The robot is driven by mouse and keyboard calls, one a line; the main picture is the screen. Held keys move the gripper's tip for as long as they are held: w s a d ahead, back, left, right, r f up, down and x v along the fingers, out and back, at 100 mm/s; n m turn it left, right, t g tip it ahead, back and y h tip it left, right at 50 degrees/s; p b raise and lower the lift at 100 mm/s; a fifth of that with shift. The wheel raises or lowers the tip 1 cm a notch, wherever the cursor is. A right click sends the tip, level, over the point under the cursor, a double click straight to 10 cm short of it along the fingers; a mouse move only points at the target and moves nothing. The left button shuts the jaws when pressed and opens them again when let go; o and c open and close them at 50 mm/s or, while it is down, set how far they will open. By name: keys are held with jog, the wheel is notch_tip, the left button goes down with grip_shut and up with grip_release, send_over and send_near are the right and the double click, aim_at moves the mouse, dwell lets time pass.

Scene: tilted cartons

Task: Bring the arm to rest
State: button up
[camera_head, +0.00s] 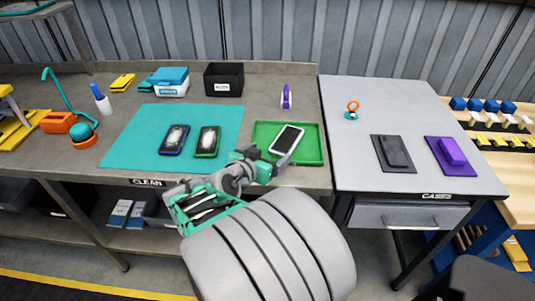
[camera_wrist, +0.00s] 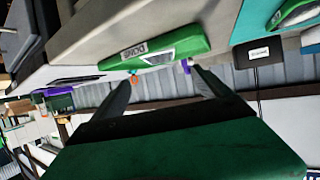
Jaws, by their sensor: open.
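My arm reaches up from the bottom of the head view, its end by the front edge of the green tray (camera_head: 313,158). My gripper (camera_wrist: 162,78) is open in the wrist view, its two dark fingers spread with nothing between them. The tray marked DONE (camera_wrist: 180,48) shows beyond the fingertips. A phone with a pale screen (camera_head: 287,138) lies in the tray, clear of the fingers as far as I can see.
A teal mat (camera_head: 125,145) with two phones (camera_head: 174,139) (camera_head: 208,140) lies left of the tray. A black bin (camera_head: 224,79) stands behind. A grey case table (camera_head: 380,100) stands right, with a dark case (camera_head: 392,153) and a purple one (camera_head: 451,154).

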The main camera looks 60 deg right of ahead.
jog(key=w+a+n+y, duration=0.1)
jog(key=w+a, duration=0.1)
jog(key=w+a+f+n+t+y+p, duration=0.1)
jog(key=w+a, duration=0.1)
jog(key=a, duration=0.1)
jog(key=w+a+n+t+y, duration=0.1)
jog(key=w+a, duration=0.2)
jog(key=shift+w+f+n+y, duration=0.1)
jog(key=shift+f+n+y, duration=0.2)
jog(key=shift+f+y, duration=0.1)
jog(key=w+a+r+n+y+p, duration=0.1)
jog(key=a+n+y, duration=0.3)
jog(key=a, duration=1)
jog(key=w+a+r+n+y+p, duration=0.1)
jog(key=a+n+y, duration=0.4)
jog(key=a, duration=0.9)
jog(key=w+n, duration=0.1)
jog(key=n, duration=0.2)
jog(key=shift+r+n+t, duration=0.2)
jog(key=shift+n+t, duration=0.1)
jog(key=shift+n, duration=0.1)
